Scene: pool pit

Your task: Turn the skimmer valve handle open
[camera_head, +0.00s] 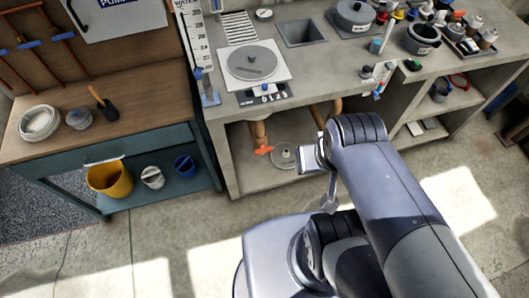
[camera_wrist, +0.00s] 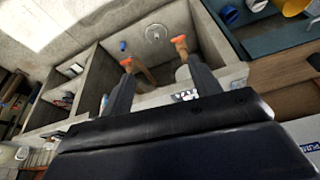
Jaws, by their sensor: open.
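Two orange valve handles show in the wrist view, one at right (camera_wrist: 180,42) and one at left (camera_wrist: 127,63). Each sits on a brown pipe in the recess under the concrete counter. In the head view, the left handle (camera_head: 263,150) shows at the foot of its pipe (camera_head: 257,132); the other is hidden behind my arm. I cannot tell which is the skimmer valve, as no label is readable. My gripper (camera_wrist: 160,70) is open and empty, its fingers spread before the recess.
The counter (camera_head: 300,75) overhangs the recess, with side walls around it. A round grey drain cover (camera_head: 285,156) lies on the recess floor. A yellow bucket (camera_head: 110,180) stands on the teal bench's shelf at left. The floor in front is clear.

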